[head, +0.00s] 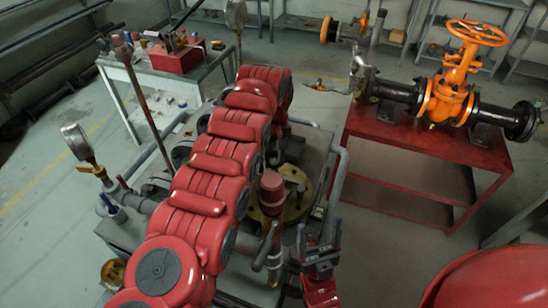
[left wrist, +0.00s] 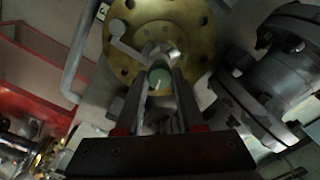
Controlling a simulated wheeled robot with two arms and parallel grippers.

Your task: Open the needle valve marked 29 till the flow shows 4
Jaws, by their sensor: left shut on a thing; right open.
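A small pale green round knob (left wrist: 160,77) sits between the fingertips of my left gripper (left wrist: 159,92) in the left wrist view. The gripper is shut on it, in front of a brass flange (left wrist: 195,30). The flange also shows in the head view (head: 293,212), where my red left arm hides most of the left gripper. My right gripper (head: 317,240) is open and empty at the lower middle, right of a dark red capped post. No mark 29 is legible. A round gauge (head: 76,141) stands at the left; I cannot read it.
An orange gate valve (head: 448,97) with a handwheel stands on a red table (head: 425,140) at the right. A cart with a red toolbox (head: 176,57) is behind left. Grey pipes and a bolted flange (left wrist: 262,90) crowd the left gripper.

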